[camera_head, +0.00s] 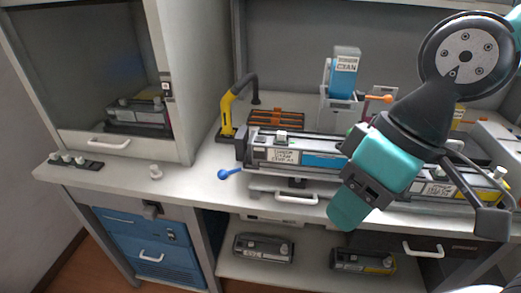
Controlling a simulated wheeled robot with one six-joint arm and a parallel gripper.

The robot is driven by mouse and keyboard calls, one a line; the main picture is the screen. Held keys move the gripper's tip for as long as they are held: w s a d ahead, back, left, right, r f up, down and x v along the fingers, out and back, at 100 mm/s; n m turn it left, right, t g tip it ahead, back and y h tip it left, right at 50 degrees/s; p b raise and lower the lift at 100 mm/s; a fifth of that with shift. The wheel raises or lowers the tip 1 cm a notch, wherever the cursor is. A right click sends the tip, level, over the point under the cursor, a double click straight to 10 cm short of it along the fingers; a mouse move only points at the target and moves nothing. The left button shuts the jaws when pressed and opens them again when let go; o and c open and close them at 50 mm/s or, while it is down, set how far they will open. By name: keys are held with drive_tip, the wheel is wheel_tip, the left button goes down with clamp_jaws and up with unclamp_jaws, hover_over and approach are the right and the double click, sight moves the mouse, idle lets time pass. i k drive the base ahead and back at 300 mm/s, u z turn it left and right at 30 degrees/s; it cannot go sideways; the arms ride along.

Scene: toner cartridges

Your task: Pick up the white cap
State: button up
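A small white cap (155,171) stands on the light worktop, left of the middle, in front of the cabinet. More small pale caps (67,158) sit on a dark strip at the worktop's left end, and another pale cap-like knob (282,135) sits on top of the long cyan toner cartridge (320,159). My teal and black arm reaches in from the upper right. My gripper (494,212) seems to be the dark end part at the lower right, far from the white cap. Its finger opening is not clear, and I see nothing held in it.
A blue-handled tool (229,173) lies between the cap and the cartridge. A yellow and black tool (234,104) stands behind it.

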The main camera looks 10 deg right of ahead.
sight(156, 174)
drive_tip(key=u, duration=2.2)
drive_tip(key=i, duration=2.05)
drive_tip(key=z, duration=3.85)
